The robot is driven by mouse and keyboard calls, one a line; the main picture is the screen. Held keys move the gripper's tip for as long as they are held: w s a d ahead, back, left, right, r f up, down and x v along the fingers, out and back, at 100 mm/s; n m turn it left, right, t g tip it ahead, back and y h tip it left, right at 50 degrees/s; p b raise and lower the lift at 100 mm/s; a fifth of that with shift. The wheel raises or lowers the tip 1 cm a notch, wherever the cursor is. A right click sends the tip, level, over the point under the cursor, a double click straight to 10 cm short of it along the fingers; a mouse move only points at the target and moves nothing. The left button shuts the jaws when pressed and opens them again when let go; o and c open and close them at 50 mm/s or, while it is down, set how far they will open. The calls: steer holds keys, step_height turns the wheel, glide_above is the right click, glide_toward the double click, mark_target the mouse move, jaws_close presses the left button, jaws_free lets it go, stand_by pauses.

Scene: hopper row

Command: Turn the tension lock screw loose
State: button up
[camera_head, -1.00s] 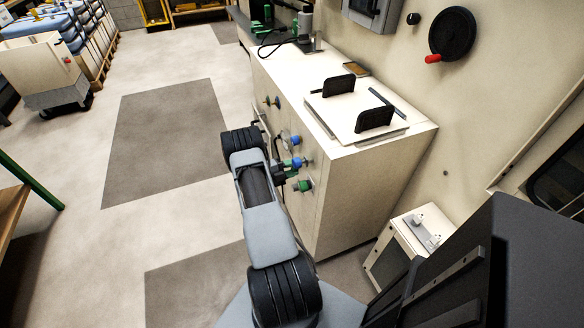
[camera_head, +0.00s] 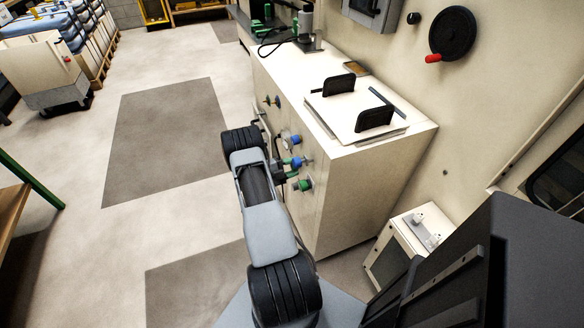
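Several green and blue knobs stick out of the front face of the cream cabinet (camera_head: 365,185). A blue knob (camera_head: 295,140) is above, a blue and green one (camera_head: 298,162) is in the middle, and a green one (camera_head: 304,184) is lowest. A small green and yellow pair (camera_head: 272,101) sits farther back. I cannot tell which one is the tension lock screw. My gripper (camera_head: 287,170) is at the cabinet face by the middle knob, mostly hidden behind my arm. Its fingers are too small and dark to show whether they are open or touching the knob.
The cabinet top holds a white plate with two black upright pieces (camera_head: 374,119). A black handwheel with a red handle (camera_head: 453,34) is on the wall. A small white box (camera_head: 410,240) stands right of the cabinet. The floor (camera_head: 90,130) to the left is open.

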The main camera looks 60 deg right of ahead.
steer(key=shift+o, duration=1.3)
steer(key=v, duration=1.3)
steer(key=shift+w+a, duration=0.25)
steer(key=shift+a, duration=0.05)
